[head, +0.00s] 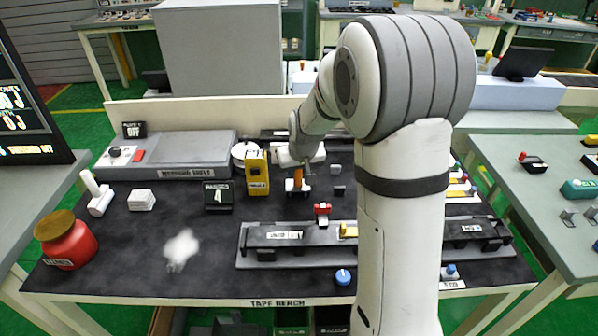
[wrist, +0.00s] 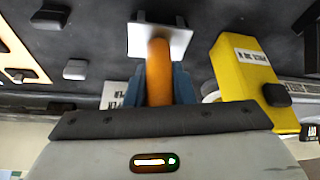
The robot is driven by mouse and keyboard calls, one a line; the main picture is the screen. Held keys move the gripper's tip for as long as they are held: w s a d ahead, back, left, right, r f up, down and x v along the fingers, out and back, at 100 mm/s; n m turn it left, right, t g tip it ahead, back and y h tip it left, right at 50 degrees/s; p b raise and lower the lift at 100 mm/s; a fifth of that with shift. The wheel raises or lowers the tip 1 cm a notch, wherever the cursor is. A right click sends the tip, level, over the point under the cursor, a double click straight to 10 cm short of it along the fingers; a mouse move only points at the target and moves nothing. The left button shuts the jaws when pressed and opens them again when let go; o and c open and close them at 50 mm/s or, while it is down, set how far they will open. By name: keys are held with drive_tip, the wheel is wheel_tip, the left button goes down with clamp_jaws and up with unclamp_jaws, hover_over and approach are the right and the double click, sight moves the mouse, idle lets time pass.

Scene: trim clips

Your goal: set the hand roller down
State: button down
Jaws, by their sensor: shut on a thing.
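The hand roller has an orange handle (wrist: 158,72) and a pale, flat-looking head (wrist: 160,40) beyond it. In the wrist view my gripper (wrist: 160,85) has its blue fingers shut on the handle, one on each side. In the head view the orange handle (head: 298,174) shows upright at the back middle of the dark bench, just right of the yellow box, with my gripper (head: 298,184) around it. I cannot tell whether the roller's head touches the bench top or is just above it.
A yellow box (head: 256,172) stands close to the left of my gripper; it also shows in the wrist view (wrist: 245,75). A small dark block (head: 339,190) lies to the right. A long fixture (head: 300,237) with a red clamp (head: 322,209) is in front. A red jar (head: 68,243) stands front left.

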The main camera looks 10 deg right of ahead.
drive_tip(key=shift+s+f, duration=0.2)
drive_tip(key=shift+f, duration=0.35)
drive_tip(key=c, duration=1.4)
unclamp_jaws()
drive_tip(key=shift+w+f, duration=0.1)
drive_tip(key=shift+f, duration=0.05)
drive_tip(key=shift+c, duration=0.2)
drive_tip(key=shift+o, duration=1)
drive_tip(key=shift+w+r+p, duration=0.1)
drive_tip(key=shift+r+p, duration=0.35)
drive_tip(key=shift+r, duration=0.2)
drive_tip(key=v, duration=1.2)
drive_tip(key=s+f+g, duration=0.1)
drive_tip(key=s, duration=2.2)
drive_tip(key=shift+s+f+m+g, duration=0.15)
drive_tip(key=shift+s+m+g, duration=0.15)
drive_tip(key=shift+m+g, duration=0.1)
